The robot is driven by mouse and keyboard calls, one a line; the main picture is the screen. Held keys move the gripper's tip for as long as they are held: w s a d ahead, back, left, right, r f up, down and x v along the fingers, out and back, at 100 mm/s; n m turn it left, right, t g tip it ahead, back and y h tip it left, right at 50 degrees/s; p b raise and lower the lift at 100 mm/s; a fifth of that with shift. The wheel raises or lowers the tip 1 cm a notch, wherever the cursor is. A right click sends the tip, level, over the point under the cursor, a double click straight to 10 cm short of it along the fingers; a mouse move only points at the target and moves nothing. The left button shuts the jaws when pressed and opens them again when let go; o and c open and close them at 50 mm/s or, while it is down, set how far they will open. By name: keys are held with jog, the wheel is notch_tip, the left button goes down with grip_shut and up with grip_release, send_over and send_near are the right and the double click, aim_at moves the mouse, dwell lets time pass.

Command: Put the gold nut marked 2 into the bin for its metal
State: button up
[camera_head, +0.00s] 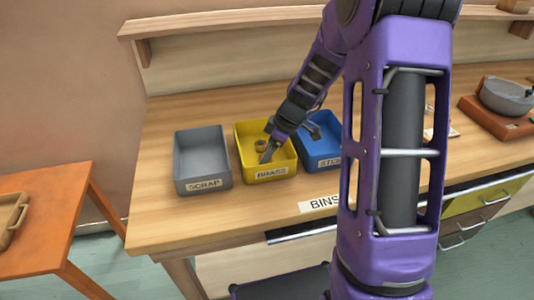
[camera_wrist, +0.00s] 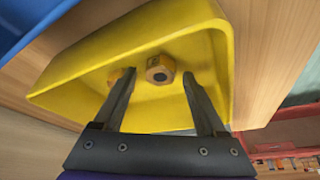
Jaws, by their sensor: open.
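The yellow bin labelled BRASS (camera_head: 288,167) stands on the bench, with my gripper (camera_head: 268,153) reaching down into it. In the wrist view, a gold nut with a dark hole (camera_wrist: 160,69) lies in the yellow bin (camera_wrist: 215,22), between and beyond the open fingers of my gripper (camera_wrist: 160,78). Another gold piece, apparently a nut (camera_wrist: 114,77), shows beside it, partly hidden behind the left finger. In the head view a gold nut (camera_head: 260,145) shows inside the bin. No number is readable on either piece. The fingers hold nothing.
A grey SCRAP bin (camera_head: 203,187) stands left of the yellow bin and a blue bin labelled STE… (camera_head: 325,163) right of it, partly behind my arm. A BINS label (camera_head: 322,203) lies in front. A grey bowl (camera_head: 505,95) sits at the right. Bare bench lies behind the bins.

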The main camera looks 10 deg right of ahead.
jog(key=shift+r, duration=0.1)
jog(key=shift+r+p, duration=0.25)
jog(key=shift+p, duration=0.1)
jog(key=v, duration=1.1)
jog(key=shift+r, duration=0.3)
jog(key=shift+d, duration=0.15)
